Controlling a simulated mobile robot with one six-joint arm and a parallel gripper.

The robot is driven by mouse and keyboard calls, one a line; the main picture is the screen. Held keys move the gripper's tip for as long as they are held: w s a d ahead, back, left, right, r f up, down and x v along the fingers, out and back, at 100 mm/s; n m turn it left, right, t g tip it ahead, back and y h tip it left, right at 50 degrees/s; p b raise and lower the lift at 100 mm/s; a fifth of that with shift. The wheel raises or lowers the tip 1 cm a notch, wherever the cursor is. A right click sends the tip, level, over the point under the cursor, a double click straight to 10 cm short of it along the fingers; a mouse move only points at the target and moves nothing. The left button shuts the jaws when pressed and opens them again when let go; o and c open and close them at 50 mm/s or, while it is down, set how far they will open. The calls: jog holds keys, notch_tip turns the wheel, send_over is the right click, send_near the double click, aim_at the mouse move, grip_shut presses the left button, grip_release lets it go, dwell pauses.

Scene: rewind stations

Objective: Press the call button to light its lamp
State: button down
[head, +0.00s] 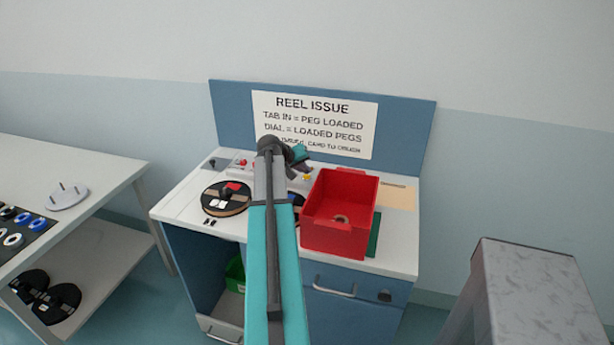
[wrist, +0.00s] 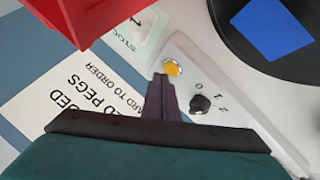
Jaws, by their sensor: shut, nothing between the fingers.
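A yellow round dome (wrist: 172,68) in a pale ring sits on a white strip, beside a black dial (wrist: 200,104) marked 0, 1, 2. I cannot tell for sure whether this dome is the call button or a lamp, nor whether it is lit. It also shows small in the head view (head: 307,177), near my gripper (head: 304,163). In the wrist view my gripper (wrist: 163,80) is shut and empty, its fingertips just short of the dome in the picture. Whether they touch it is unclear.
A red bin (head: 340,240) stands at the counter's right, close to my gripper. A black reel (head: 226,198) lies at its left. The sign panel (head: 315,122) rises behind. A table (head: 105,180) stands left and a grey pillar (head: 530,290) stands right.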

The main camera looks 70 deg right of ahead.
aim_at(304, 177)
jog(key=shift+f, duration=0.2)
jog(key=shift+f+b, duration=0.25)
jog(key=shift+b, duration=0.1)
dwell(0.4)
jog(key=shift+r, duration=0.4)
dwell(0.3)
jog(key=shift+r+p, duration=1.55)
jog(key=shift+r, duration=1.5)
